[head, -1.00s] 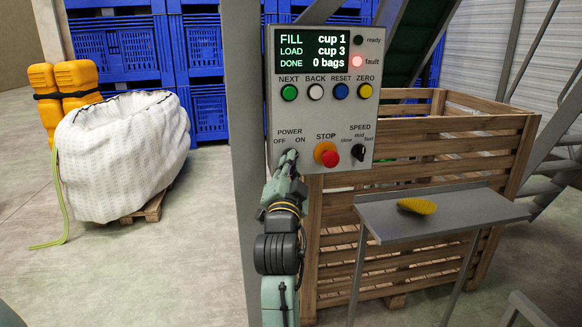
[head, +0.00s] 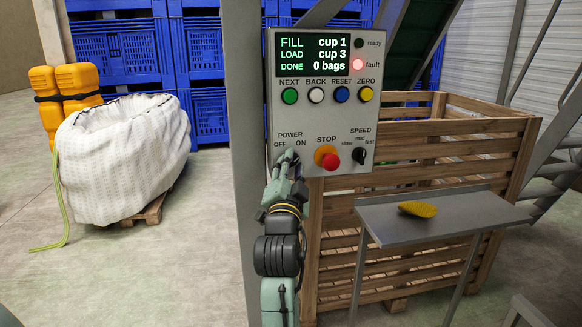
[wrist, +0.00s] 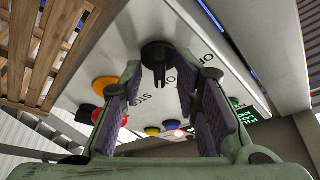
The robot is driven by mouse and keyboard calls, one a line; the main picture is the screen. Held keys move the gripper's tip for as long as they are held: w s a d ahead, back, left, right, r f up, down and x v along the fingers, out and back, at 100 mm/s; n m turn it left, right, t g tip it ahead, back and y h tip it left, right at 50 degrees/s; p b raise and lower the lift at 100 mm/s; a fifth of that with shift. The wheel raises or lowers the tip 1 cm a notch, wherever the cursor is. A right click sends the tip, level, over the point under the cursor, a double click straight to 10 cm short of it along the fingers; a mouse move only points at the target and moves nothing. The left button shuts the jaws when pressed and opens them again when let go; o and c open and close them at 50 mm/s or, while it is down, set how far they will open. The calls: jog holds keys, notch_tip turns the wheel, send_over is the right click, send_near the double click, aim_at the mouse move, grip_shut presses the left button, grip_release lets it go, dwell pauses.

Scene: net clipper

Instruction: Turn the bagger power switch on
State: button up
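The grey control panel (head: 320,110) carries a POWER label with OFF at left and ON at right. In the wrist view the power switch is a black knob (wrist: 157,58), seen at and just beyond the fingertips. My gripper (wrist: 168,76) is open, with one purple-padded finger on each side of the knob's line. I see no clear contact. In the head view my gripper (head: 287,158) covers the switch from below, so I cannot tell its setting there. The panel screen (head: 315,54) reads FILL cup 1, LOAD cup 3, DONE 0 bags; the red fault lamp (head: 357,64) is lit.
The red stop button (head: 330,157) on its orange base sits close right of my gripper, and the black speed knob (head: 359,154) is farther right. A row of coloured buttons runs above. A wooden crate (head: 430,130) and metal table (head: 440,215) stand at right.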

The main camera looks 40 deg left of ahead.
jog(key=shift+s+f, duration=0.1)
jog(key=v, duration=1.2)
